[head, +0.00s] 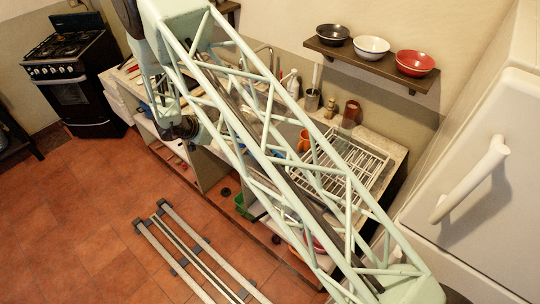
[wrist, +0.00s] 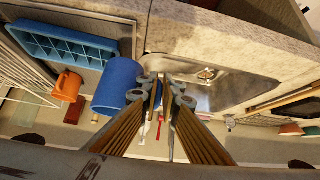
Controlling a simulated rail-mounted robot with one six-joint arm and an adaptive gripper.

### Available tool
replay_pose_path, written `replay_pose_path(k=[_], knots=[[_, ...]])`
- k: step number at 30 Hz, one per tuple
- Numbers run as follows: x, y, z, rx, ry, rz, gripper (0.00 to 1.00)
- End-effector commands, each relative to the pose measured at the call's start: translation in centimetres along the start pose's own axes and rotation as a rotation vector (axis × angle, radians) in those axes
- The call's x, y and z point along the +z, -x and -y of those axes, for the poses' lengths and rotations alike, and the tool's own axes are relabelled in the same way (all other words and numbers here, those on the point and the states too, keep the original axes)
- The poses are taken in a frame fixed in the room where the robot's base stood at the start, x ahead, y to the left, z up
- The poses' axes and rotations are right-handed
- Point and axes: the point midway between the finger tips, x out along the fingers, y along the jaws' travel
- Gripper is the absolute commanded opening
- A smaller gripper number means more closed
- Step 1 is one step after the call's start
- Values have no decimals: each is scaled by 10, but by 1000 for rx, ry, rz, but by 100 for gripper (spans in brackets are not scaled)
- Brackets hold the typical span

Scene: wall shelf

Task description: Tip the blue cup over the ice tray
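In the wrist view the blue cup (wrist: 116,86) is tilted in the picture, close against the left side of my gripper (wrist: 163,80). The fingers are near each other with a narrow gap. I cannot tell whether they hold the cup's handle or only stand beside the cup. The blue ice tray (wrist: 62,46) lies at the upper left, on the counter beside the sink, apart from the cup. In the head view my arm's lattice hides the gripper and most of this area.
An orange mug (wrist: 67,86) stands near the tray, with a wire dish rack (wrist: 20,62) beyond it. The metal sink (wrist: 225,88) is right of my gripper. In the head view a wall shelf (head: 372,62) bears three bowls, and a white fridge (head: 490,150) stands at right.

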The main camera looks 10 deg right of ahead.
Motion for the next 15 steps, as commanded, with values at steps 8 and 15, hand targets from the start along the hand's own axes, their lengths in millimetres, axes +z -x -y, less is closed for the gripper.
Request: replay_pose_path(k=[8, 15], knots=[[12, 4, -4, 17, -16, -2, 0], [13, 4, -4, 18, -17, -2, 0]])
